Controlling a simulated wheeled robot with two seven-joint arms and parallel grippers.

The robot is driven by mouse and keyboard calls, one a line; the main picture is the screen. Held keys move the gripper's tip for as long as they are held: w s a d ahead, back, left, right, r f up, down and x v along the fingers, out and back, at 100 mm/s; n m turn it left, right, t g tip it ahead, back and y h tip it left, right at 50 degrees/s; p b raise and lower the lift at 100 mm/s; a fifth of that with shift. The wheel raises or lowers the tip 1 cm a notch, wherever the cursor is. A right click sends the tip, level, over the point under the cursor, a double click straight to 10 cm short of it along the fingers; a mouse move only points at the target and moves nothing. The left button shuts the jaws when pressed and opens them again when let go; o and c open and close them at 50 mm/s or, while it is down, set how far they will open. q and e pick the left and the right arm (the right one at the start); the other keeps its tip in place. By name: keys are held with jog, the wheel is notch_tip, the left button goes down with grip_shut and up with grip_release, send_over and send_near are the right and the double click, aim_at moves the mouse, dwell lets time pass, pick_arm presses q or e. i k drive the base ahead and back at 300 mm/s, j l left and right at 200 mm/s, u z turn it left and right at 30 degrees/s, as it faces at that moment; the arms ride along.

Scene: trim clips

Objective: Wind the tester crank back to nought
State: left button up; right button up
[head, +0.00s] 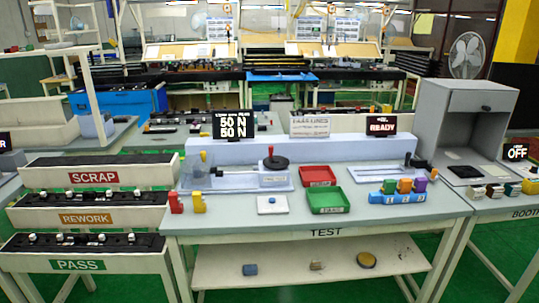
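The tester stands at the back of the table marked TEST (325,216). Its black round crank (275,163) with an upright knob sits on a pale blue-grey base (228,181) left of centre. A black display (232,125) above it reads 50 N on two lines. A second display (381,125) to the right reads READY. The crank's exact angle is too small to tell. Neither of my grippers is in view.
A red tray (318,175) and a green tray (328,200) lie right of the crank. Red and yellow clips (187,203) stand at the left. A blue holder with coloured blocks (398,196) and a grey booth (465,115) are at the right. The front edge is mostly clear.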

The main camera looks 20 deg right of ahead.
aim_at(274, 163)
jog(key=i+l+z, duration=0.15)
jog(key=i, duration=0.25)
jog(key=i+l+z, duration=0.15)
jog(key=i+l, duration=0.15)
jog(key=i, duration=0.15)
jog(key=i+l+z, duration=0.15)
jog(key=i, duration=0.3)
